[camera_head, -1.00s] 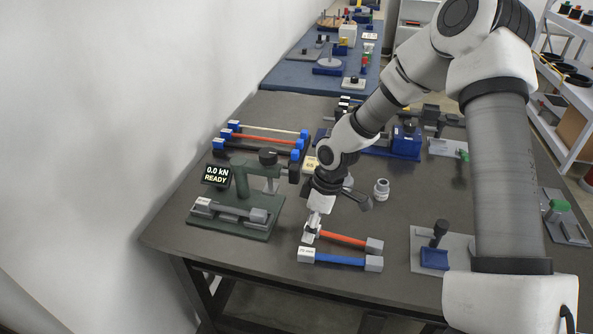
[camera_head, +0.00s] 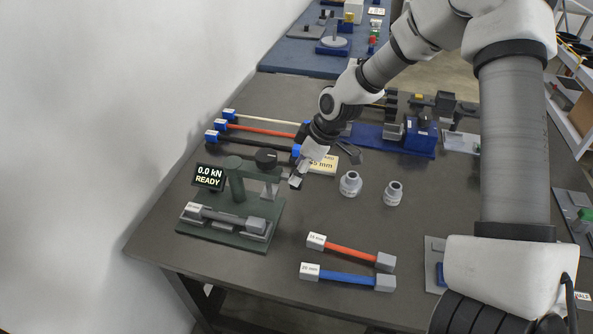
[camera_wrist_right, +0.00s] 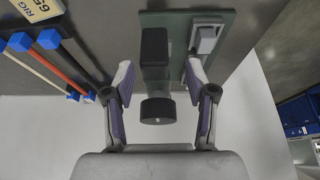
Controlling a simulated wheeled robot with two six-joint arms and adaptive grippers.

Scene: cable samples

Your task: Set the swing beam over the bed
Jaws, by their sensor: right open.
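The dark green test stand (camera_head: 225,238) is at the left of the table. A grey sample (camera_head: 226,219) lies along its bed. The swing beam (camera_head: 250,169) sits on the post and points right, behind the bed rather than over it. A black knob (camera_head: 266,157) is on it. My right gripper (camera_head: 297,181) is just right of the beam's end. In the right wrist view my right gripper (camera_wrist_right: 160,100) is open, with the black knob (camera_wrist_right: 158,109) showing between its fingers, not gripped. My left gripper is not in view.
A display (camera_head: 208,176) reads 0.0 kN READY. Red (camera_head: 350,252) and blue (camera_head: 347,278) samples lie at the front. Several rods with blue ends lie behind the stand. A sign (camera_head: 322,165) and two grey fittings (camera_head: 350,184) stand to the right.

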